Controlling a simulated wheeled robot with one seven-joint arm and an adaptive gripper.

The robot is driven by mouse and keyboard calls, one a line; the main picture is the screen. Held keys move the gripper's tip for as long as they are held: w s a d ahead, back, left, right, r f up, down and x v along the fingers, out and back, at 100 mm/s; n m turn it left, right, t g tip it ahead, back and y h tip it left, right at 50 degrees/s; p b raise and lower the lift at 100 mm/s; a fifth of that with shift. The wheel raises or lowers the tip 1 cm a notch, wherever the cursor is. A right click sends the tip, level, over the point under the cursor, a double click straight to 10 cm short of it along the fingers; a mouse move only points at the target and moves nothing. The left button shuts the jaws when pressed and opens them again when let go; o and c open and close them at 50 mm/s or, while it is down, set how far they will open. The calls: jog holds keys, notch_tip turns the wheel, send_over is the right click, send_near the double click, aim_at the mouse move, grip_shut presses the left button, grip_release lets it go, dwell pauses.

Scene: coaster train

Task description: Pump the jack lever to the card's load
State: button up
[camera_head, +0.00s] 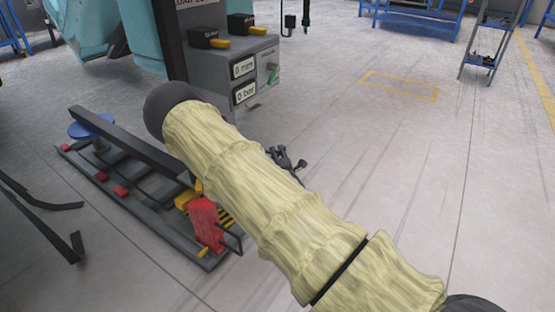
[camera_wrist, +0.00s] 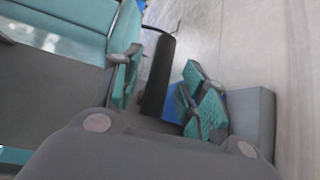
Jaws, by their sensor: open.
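A grey pump console (camera_head: 240,70) stands at upper centre in the head view. Its two displays read "0 mm" (camera_head: 243,67) and "0 bar" (camera_head: 245,92). A load card (camera_head: 195,3) is cut off by the top edge, so its figure is unreadable. My gripper (camera_head: 287,162) shows only partly past my sleeved arm. In the wrist view its teal-padded fingers (camera_wrist: 165,88) are apart. A black cylindrical bar (camera_wrist: 161,72), possibly the jack lever's grip, shows between them. I cannot tell whether the fingers touch it.
A long dark rail frame (camera_head: 130,195) with red blocks and a red upright part (camera_head: 206,222) lies at left. Teal bodywork (camera_head: 95,35) stands behind.

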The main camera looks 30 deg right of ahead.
jog(key=shift+x, duration=0.95)
grip_shut()
jog(key=shift+r, duration=0.15)
